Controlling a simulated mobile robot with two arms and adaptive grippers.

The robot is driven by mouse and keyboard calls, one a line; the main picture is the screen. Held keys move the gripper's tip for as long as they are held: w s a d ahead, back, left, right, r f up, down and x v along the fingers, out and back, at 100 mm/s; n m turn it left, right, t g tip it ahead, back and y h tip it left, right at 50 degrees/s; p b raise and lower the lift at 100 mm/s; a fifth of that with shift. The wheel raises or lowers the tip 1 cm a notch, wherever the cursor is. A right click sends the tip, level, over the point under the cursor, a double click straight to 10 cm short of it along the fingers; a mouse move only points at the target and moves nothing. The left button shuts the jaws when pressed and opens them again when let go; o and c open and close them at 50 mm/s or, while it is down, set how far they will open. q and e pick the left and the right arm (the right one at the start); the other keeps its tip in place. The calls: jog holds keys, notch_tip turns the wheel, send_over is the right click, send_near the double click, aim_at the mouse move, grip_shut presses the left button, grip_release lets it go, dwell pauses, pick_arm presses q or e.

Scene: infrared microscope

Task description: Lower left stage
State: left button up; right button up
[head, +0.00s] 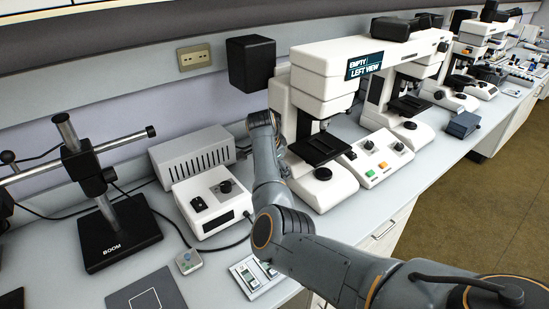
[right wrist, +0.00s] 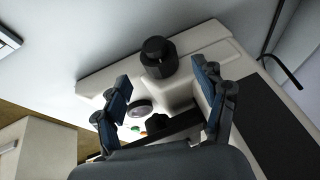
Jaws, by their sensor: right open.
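The near white microscope (head: 330,70) carries a sign reading "EMPTY LEFT VIEW". Its black left stage (head: 320,148) sits under the objective, above a white base with a round black part. My right arm reaches along the microscope's left side, and its fingers are hidden in the head view. In the right wrist view my right gripper (right wrist: 160,75) is open. A stepped black knob (right wrist: 158,58) on the white body lies between and just beyond the fingertips, with no contact visible. My left gripper is not in view.
A white control box (head: 211,197) and a grey vented box (head: 192,155) stand left of my arm. A button panel (head: 375,158) is right of the stage, with a second stage (head: 409,106) beyond. A boom stand (head: 118,236) stands at left.

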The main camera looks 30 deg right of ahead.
jog(key=v, duration=0.6)
jog(key=shift+f, duration=0.1)
dwell(0.3)
